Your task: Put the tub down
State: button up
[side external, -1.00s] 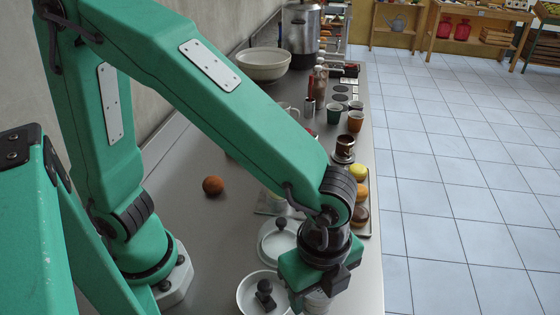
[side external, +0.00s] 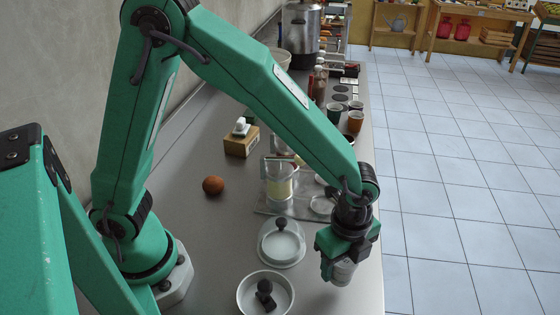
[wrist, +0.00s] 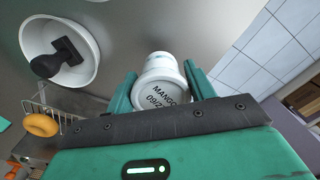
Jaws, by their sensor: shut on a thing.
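A white tub (wrist: 166,81) with dark lettering, "MANGO" and part of a date, sits between the green jaws of my gripper (wrist: 165,92) in the wrist view. In the side external view my gripper (side external: 341,260) is shut on the tub (side external: 342,274) and points down near the right edge of the grey counter (side external: 215,240). The tub looks slightly tilted. I cannot tell whether its bottom touches the counter or hangs just above it.
A white bowl (side external: 243,300) with a black-handled tool in it stands to the left. The counter's right edge drops to the tiled floor (side external: 450,230).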

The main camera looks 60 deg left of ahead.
aim_at(339, 274)
jog(key=shift+f, duration=2)
jog(key=shift+f, duration=0.15)
jog(key=o, duration=1)
jog(key=shift+o, duration=0.2)
notch_tip(339, 274, up, 12)
jog(key=shift+r, duration=0.2)
